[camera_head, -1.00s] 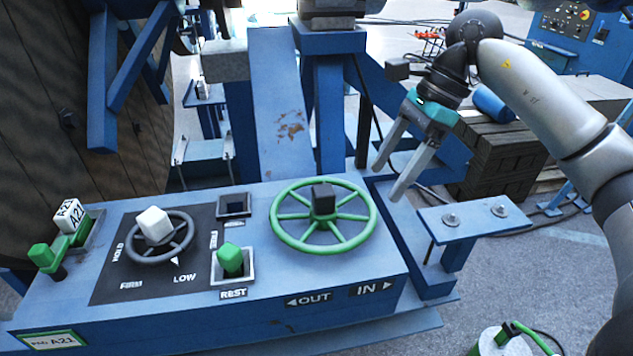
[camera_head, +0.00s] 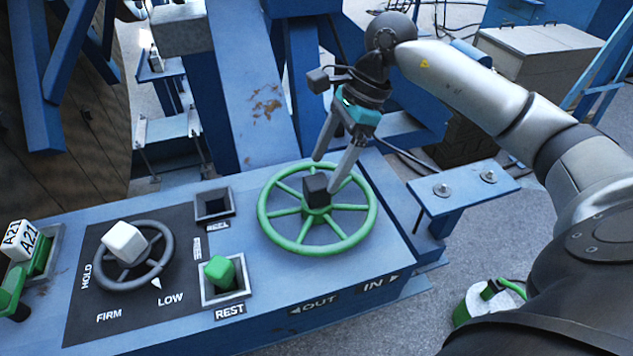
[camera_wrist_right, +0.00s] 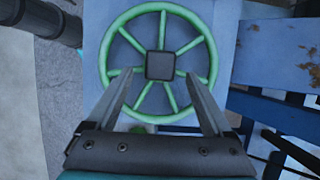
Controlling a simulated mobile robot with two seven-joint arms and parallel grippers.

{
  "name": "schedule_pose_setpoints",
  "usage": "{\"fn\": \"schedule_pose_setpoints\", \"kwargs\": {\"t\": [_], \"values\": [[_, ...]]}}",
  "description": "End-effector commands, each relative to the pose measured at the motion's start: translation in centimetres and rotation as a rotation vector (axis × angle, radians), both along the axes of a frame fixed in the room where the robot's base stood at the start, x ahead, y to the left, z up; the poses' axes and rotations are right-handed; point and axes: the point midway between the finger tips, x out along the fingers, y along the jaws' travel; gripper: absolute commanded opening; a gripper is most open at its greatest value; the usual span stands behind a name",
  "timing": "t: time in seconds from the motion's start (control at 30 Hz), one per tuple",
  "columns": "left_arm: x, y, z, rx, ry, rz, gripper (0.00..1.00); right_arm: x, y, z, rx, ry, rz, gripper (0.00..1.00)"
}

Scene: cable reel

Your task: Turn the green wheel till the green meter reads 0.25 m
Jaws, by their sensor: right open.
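The green wheel (camera_head: 268,221) lies flat on the blue console, with green spokes and a black square hub knob (camera_head: 316,190) standing up at its middle. My right gripper (camera_head: 325,175) is open above the wheel, its two fingers pointing down at the hub from behind. In the right wrist view the wheel (camera_wrist_right: 104,58) and its hub (camera_wrist_right: 160,66) show beyond the open fingers, with the hub roughly midway between them. I see no clear contact. The words OUT and IN with arrows mark the console front below the wheel. I cannot make out a green meter. My left gripper is not in view.
Left of the wheel, a green block (camera_head: 219,270) sits in the REST socket, and an empty socket (camera_head: 213,204) lies behind it. A grey wheel with a white knob (camera_head: 124,241) is farther left. A blue bracket (camera_head: 462,196) stands at the right.

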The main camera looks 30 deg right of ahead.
Motion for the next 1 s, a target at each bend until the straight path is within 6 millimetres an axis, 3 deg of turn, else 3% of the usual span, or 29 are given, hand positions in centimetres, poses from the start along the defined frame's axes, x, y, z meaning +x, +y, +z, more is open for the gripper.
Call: {"fn": "schedule_pose_setpoints", "kwargs": {"t": [0.1,0.3,0.7,1.0], "values": [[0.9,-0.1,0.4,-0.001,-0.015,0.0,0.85,0.1,1.0,-2.2,0.002,0.004,0.002,0.85],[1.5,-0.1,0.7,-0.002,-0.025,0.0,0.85,0.4,1.8,-4.5,0.0,0.001,0.001,0.85],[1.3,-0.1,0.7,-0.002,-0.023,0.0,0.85,0.5,2.1,-5.2,0.0,0.0,0.0,0.85],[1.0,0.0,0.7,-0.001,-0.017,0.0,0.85,0.5,2.1,-5.2,0.0,0.0,0.0,0.52]]}}
